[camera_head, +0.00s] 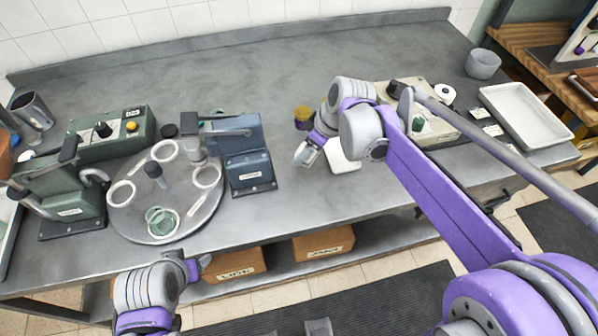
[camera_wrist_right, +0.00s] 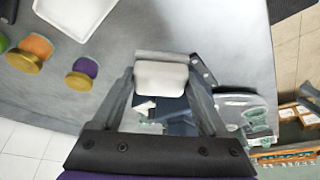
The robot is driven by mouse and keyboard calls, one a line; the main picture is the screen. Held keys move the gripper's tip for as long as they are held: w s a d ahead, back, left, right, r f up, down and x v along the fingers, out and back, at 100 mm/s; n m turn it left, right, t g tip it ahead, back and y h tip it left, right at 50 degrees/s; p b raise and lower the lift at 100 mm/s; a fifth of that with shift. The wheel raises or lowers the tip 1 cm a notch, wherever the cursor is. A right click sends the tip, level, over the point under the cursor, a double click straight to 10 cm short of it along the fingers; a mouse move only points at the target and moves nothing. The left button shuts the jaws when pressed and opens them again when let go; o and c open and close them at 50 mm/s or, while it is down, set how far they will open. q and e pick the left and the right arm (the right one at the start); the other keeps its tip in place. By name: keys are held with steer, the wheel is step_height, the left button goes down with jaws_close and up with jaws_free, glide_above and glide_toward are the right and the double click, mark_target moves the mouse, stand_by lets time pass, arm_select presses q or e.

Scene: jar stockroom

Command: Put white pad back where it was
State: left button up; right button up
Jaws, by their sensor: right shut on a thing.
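The white pad (camera_wrist_right: 161,77) is a small white block with rounded edges. In the right wrist view it sits between the fingertips of my right gripper (camera_wrist_right: 162,85), which is shut on it. In the head view my right gripper (camera_head: 308,153) hangs over the table between the blue press and a white square dish (camera_head: 345,157). The pad is hard to make out there. The white dish also shows in the right wrist view (camera_wrist_right: 78,14), apart from the pad. My left gripper (camera_head: 196,268) is low in front of the table edge, and its fingers are not clear.
A round turntable (camera_head: 121,222) with white rings and a glass jar stands left of the blue press (camera_head: 246,160). Jars with gold lids, including an orange one (camera_wrist_right: 38,45) and a purple one (camera_wrist_right: 86,68), stand near the dish. A white tray (camera_head: 553,139) lies at right.

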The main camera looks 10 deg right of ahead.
mark_target(302, 176)
step_height(302, 176, down, 9)
steer(key=shift+d+f+b, duration=0.1)
steer(key=shift+f+b, duration=0.05)
steer(key=shift+b, duration=0.2)
steer(key=shift+f, duration=0.15)
steer(key=o, duration=1.2)
steer(key=shift+r, duration=0.3)
steer(key=v, duration=1.1)
steer(key=s+f+m+h, duration=0.1)
steer(key=s+f+m, duration=0.1)
steer(key=s, duration=0.4)
steer(key=s+d+f+m+t+h, duration=0.1)
steer(key=s+f+m, duration=0.1)
steer(key=s+m, duration=0.2)
steer(key=s+f+m+t+h+p, duration=0.1)
steer(key=s+f+m, duration=0.1)
steer(key=s, duration=0.5)
steer(key=shift+s+d+f+m, duration=0.3)
steer(key=shift+s+d+m, duration=0.05)
steer(key=shift+m, duration=0.35)
